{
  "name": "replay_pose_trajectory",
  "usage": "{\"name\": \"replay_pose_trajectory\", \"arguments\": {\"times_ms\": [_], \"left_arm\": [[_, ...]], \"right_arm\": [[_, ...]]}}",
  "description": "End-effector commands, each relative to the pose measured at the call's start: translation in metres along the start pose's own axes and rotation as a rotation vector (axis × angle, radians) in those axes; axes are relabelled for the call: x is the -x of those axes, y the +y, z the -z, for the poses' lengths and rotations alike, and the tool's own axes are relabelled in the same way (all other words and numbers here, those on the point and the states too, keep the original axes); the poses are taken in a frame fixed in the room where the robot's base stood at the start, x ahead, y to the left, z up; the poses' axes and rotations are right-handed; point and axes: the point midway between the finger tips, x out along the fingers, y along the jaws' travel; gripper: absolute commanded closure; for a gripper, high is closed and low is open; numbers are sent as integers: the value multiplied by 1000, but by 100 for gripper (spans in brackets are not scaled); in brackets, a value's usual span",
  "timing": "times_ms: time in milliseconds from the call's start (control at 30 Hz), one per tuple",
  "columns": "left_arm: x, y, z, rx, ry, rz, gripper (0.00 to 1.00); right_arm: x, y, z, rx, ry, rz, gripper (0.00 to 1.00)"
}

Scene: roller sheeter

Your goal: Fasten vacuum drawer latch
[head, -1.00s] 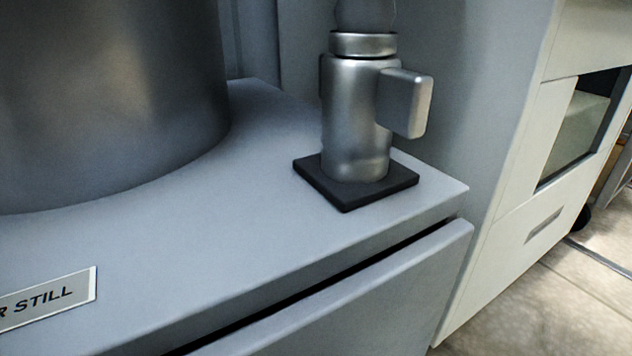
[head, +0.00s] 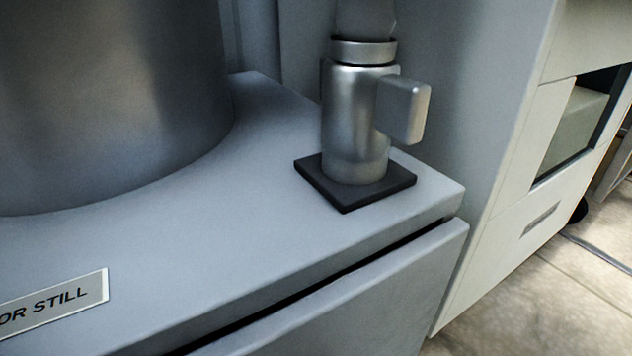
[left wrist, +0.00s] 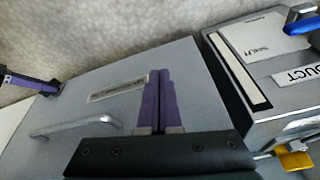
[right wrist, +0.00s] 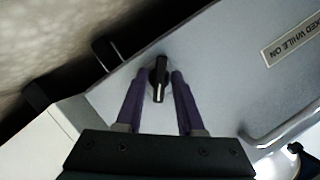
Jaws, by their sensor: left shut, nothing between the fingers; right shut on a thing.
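The latch, a small black knob with a pale line (right wrist: 158,80), sits on the grey drawer front (right wrist: 215,75) in the right wrist view. My right gripper (right wrist: 160,76) is shut on it, one purple finger on each side. In the left wrist view my right gripper (left wrist: 22,82) shows at the left edge, at the far end of the same drawer front (left wrist: 190,65). My left gripper (left wrist: 160,75) is shut and empty in front of that panel, right of its bar handle (left wrist: 75,126). The handle also shows in the right wrist view (right wrist: 290,125). Neither gripper is in the head view.
A label ending "WHILE ON" (right wrist: 292,37) is on the drawer front. A grey box (left wrist: 275,60) with a yellow padlock (left wrist: 295,160) stands at right in the left wrist view. The head view shows a metal cylinder (head: 110,100) and a fitting (head: 355,120) above a narrow gap.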

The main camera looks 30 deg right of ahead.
Motion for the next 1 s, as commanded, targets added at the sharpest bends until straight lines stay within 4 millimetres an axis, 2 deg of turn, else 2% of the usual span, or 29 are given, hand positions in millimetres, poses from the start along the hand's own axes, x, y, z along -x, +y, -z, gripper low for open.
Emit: {"name": "replay_pose_trajectory", "arguments": {"times_ms": [200, 500, 1000], "left_arm": [[11, 0, 3, 0, 0, 0, 100], [15, 0, 5, 4, 1, -3, 100], [15, 2, 5, 9, 1, -7, 100]], "right_arm": [[0, -3, 1, 184, 2, -79, 100], [0, -3, 0, 421, 2, -178, 100], [-1, -4, -1, 627, 2, -259, 100]]}}
